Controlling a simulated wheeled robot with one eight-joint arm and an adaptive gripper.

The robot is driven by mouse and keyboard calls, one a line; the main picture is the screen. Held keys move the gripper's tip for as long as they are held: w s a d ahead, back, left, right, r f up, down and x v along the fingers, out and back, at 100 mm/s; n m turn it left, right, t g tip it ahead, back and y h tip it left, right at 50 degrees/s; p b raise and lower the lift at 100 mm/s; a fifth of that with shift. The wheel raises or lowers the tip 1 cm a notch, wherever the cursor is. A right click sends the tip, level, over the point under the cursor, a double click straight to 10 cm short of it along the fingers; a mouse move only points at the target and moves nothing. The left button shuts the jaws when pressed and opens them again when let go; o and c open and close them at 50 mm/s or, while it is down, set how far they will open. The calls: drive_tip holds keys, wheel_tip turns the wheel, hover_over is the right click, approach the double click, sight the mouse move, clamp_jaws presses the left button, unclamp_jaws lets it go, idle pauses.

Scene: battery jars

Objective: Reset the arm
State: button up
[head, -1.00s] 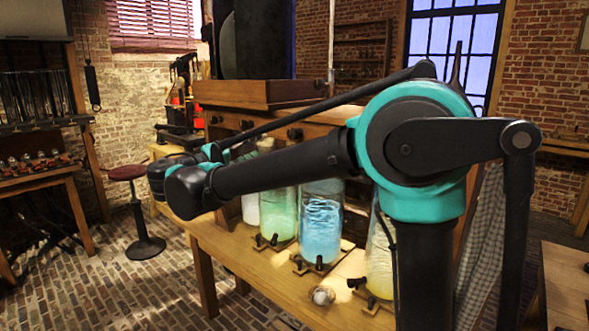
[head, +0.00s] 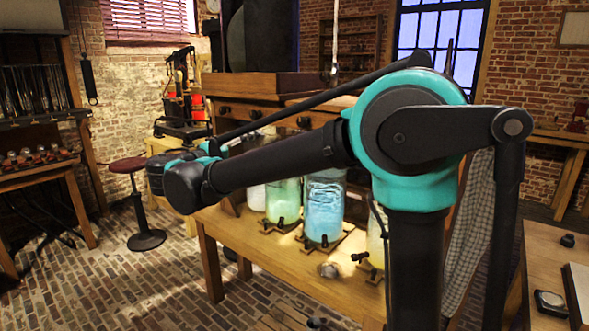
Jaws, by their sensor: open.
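My arm (head: 270,165) stretches from its teal shoulder at the right across the picture to the left. Its dark far end (head: 182,187) is folded in the air over the floor, left of the wooden table (head: 262,262). My gripper's fingers do not show, so I cannot see its jaws. On the table are a green jar (head: 284,200), a blue jar (head: 324,208) and a pale yellow jar (head: 375,242), partly hidden by my arm. A whitish jar (head: 256,197) stands at the left end, mostly hidden behind my arm.
A small round object (head: 329,270) lies near the table's front edge. A red-topped stool (head: 128,165) stands at the left on open brick floor. A side table (head: 545,250) at the right holds small dark items. A workbench (head: 40,172) is at the far left.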

drive_tip(key=s+d+f+m+g+y, duration=0.2)
drive_tip(key=d+f+g, duration=0.6)
drive_tip(key=d+f, duration=1.45)
drive_tip(key=s+d+f+m+g+y, duration=0.1)
drive_tip(key=s+d+f+y, duration=0.3)
drive_tip(key=s+f, duration=0.4)
drive_tip(key=s+d+f+m+g+y, duration=0.1)
drive_tip(key=s+d+f+y, duration=0.3)
drive_tip(key=s+f, duration=0.5)
drive_tip(key=shift+d+f+m+y, duration=0.15)
drive_tip(key=shift+f+m+y, duration=0.1)
drive_tip(key=shift+m+y, duration=0.35)
